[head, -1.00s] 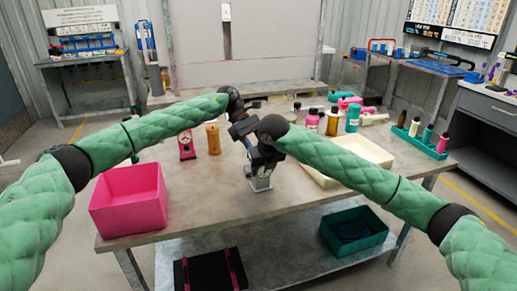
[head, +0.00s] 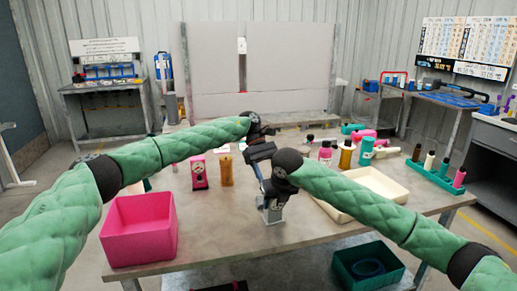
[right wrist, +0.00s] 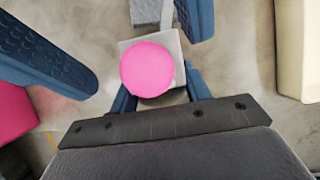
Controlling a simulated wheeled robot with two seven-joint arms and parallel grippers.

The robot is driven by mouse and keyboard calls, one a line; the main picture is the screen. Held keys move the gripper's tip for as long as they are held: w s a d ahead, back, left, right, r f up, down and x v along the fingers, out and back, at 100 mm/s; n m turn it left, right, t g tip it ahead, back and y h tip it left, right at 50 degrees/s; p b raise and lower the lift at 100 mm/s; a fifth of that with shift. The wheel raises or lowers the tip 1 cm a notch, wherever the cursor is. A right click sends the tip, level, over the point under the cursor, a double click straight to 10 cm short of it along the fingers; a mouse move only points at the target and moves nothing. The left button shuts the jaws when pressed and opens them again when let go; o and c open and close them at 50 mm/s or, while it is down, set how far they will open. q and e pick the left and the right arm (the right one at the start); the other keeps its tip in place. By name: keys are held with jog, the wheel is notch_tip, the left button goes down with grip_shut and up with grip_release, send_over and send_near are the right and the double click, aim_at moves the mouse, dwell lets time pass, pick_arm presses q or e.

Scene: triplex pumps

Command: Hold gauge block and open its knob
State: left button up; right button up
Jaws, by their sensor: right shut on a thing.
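The gauge block (head: 271,212) is a grey metal piece upright on the table in the head view. In the right wrist view its square top (right wrist: 178,52) carries a round pink knob (right wrist: 147,69). My right gripper (right wrist: 162,98) is shut on the block, with blue fingers on both sides below the knob; it also shows in the head view (head: 272,190). My left gripper (right wrist: 135,40) has its blue fingers spread apart, one left of the knob and one at the top right. It is open close to the knob. In the head view the arms hide the knob.
A pink bin (head: 140,232) stands at the left front of the table. A pink gauge-like object (head: 199,174) and an amber cylinder (head: 226,170) stand behind. A cream tray (head: 372,192) lies to the right, with several bottles behind it and a green rack (head: 436,178) beyond.

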pick_arm(q)
jog(key=v, duration=0.9)
jog(key=shift+w+r, duration=0.25)
jog(key=shift+r, duration=0.1)
jog(key=shift+a, duration=0.1)
jog(key=shift+m, duration=0.3)
jog(key=x, duration=1.1)
jog(key=shift+s+f, duration=0.15)
jog(key=shift+f, duration=0.2)
